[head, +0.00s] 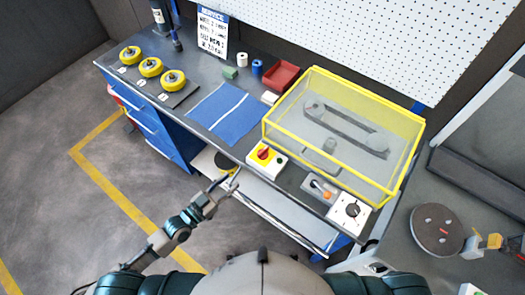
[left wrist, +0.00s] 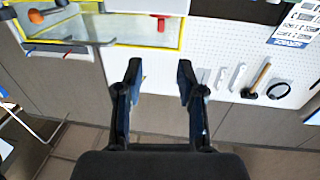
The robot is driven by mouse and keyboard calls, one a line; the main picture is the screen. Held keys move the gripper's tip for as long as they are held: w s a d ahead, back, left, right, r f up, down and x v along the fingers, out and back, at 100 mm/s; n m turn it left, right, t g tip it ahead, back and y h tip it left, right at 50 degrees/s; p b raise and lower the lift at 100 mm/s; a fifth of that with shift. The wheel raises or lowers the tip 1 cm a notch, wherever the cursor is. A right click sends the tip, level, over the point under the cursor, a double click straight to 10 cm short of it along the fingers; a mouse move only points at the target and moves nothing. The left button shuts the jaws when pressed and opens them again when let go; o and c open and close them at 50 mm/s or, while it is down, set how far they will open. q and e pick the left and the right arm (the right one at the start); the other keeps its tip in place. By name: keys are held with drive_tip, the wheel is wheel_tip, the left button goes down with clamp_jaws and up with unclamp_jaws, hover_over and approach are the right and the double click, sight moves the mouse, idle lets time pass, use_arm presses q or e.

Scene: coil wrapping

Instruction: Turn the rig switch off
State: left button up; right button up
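My right gripper is not in view.
The clear guard with a yellow frame (head: 398,194) covers a belt rig. A lever box (head: 320,190) and a white dial box (head: 348,211) stand in front of it. A blue mat (head: 226,115), a red bin (head: 282,76) and yellow coils (head: 150,67) lie leftward. A pegboard (left wrist: 230,55) stands behind.

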sight(258, 156)
use_arm(q)
drive_tip(key=p+x, duration=0.1)
drive_tip(key=x, duration=1.6)
drive_tip(key=shift+f+p, duration=0.1)
drive_tip(key=shift+p, duration=0.3)
